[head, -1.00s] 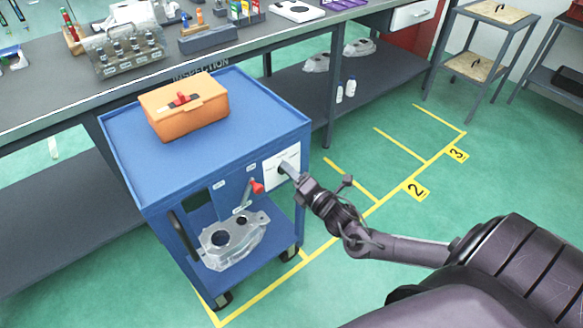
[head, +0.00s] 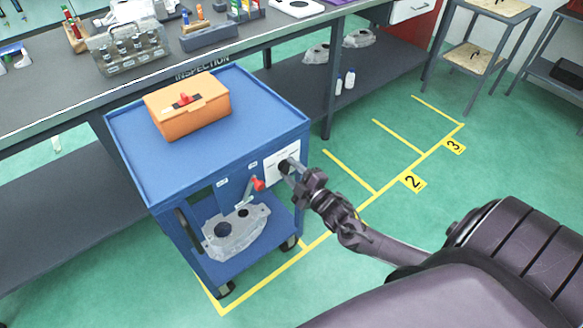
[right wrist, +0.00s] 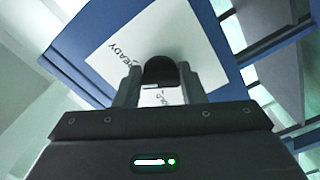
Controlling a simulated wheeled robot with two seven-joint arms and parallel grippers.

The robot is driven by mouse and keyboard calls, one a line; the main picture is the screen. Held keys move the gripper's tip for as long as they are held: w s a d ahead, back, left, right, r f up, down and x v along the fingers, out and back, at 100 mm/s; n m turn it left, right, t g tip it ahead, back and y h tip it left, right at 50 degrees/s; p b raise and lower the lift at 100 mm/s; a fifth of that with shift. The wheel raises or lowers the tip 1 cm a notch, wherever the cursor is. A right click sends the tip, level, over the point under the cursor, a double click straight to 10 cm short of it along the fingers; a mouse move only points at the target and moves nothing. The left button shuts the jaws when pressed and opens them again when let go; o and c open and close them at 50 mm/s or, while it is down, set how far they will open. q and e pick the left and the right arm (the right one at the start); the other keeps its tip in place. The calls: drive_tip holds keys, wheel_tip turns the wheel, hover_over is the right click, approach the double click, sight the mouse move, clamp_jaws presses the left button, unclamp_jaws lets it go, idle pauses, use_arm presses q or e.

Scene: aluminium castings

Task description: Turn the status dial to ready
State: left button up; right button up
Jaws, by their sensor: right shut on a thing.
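The status dial is a dark round knob (right wrist: 160,70) on a white plate (right wrist: 195,45) on the end of the blue cart (head: 215,140). In the head view the plate (head: 270,171) shows beside my right gripper (head: 288,168). My right gripper (right wrist: 157,82) is shut on the dial, with one finger on each side of it. A "READY" label (right wrist: 124,54) reads on the plate to the left of the dial in the right wrist view. Another label (right wrist: 158,98), partly hidden, shows between the fingers. The dial's pointer cannot be made out. My left gripper is not in view.
The grey inspection bench (head: 60,95) runs behind. Green floor to the right is clear.

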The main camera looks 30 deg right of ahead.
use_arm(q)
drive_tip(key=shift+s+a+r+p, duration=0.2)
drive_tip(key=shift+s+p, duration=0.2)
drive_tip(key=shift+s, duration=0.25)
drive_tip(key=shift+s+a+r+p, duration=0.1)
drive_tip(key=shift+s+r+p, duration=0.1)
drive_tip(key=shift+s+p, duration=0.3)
use_arm(e)
drive_tip(key=shift+a+f+m, duration=0.1)
drive_tip(key=shift+f+m, duration=0.05)
drive_tip(key=shift+m, duration=2.75)
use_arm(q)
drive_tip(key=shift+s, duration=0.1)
use_arm(e)
drive_tip(key=o, duration=1)
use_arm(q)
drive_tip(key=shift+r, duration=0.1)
use_arm(e)
drive_tip(key=shift+s+d, duration=0.15)
drive_tip(key=shift+s, duration=1.85)
drive_tip(key=shift+s+d, duration=0.15)
drive_tip(key=shift+s, duration=1.8)
